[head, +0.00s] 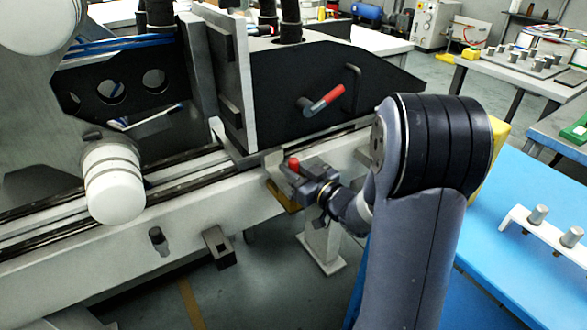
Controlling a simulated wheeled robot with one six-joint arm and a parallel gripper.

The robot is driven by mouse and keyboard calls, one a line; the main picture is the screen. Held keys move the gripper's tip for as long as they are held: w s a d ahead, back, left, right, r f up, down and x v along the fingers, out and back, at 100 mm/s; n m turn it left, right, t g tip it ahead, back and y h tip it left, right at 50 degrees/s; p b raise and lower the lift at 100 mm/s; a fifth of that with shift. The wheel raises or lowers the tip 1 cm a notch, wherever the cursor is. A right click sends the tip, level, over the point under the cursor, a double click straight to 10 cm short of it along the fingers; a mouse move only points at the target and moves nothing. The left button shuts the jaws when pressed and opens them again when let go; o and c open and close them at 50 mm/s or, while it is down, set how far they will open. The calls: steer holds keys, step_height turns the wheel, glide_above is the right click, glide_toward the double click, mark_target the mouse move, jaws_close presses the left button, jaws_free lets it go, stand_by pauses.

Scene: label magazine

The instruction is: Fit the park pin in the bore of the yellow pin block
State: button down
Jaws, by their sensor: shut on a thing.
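My gripper (292,176) is at the front edge of the long pale machine bed, its fingers shut on a small part with a red top (293,163). This looks like the park pin; its lower end is hidden by the fingers. A yellow block (281,197) shows just below and behind the gripper, mostly covered by it; it looks like the yellow pin block. Its bore is not visible, and I cannot tell whether the pin is in it or above it.
A red-handled lever (325,100) sticks out of the black side plate (285,85) above the gripper. A pale upright plate (230,80) stands left of it. A blue table (520,190) with a white pin rack (545,232) is at right. A rail (180,177) runs along the bed.

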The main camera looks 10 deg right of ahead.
steer(key=shift+f+b, duration=0.6)
steer(key=shift+f, duration=0.1)
steer(key=c, duration=1.1)
jaws_free()
steer(key=shift+c, duration=0.2)
steer(key=v, duration=1)
steer(key=shift+s+d+p, duration=0.15)
steer(key=shift+s+p, duration=0.2)
steer(key=shift+p, duration=0.1)
steer(key=b+x, duration=0.1)
steer(key=x, duration=0.9)
steer(key=shift+w+a, duration=0.2)
steer(key=shift+w, duration=0.1)
steer(key=shift+r+p, duration=0.5)
steer(key=shift+p, duration=0.05)
steer(key=shift+f, duration=0.1)
